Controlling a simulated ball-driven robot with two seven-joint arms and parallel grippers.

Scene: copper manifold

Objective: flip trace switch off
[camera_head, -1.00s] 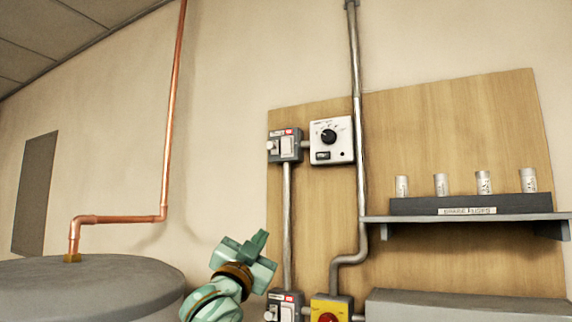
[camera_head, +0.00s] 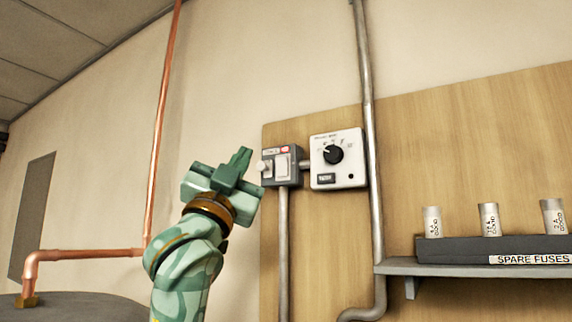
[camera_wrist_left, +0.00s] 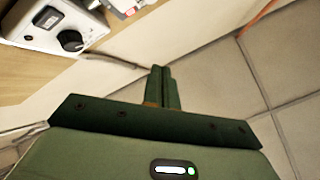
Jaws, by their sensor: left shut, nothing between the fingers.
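A grey switch box (camera_head: 282,166) with a pale side lever (camera_head: 264,165) and a small red-marked label is mounted at the upper left of the wooden board. I cannot read its label, so I cannot tell if it is the trace switch. My left gripper (camera_head: 242,158) is shut and empty, its fingertips pointing up just left of the lever in the head view. A gap shows between them there. In the left wrist view the shut fingers (camera_wrist_left: 163,72) point ahead, and part of the switch box (camera_wrist_left: 122,6) shows at the top edge. My right gripper is not in view.
A white control box (camera_head: 338,159) with a black dial sits right of the switch, beside a vertical grey conduit (camera_head: 370,150). A shelf (camera_head: 400,266) with spare fuses (camera_head: 489,220) is at the right. A copper pipe (camera_head: 160,130) runs up the wall at left.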

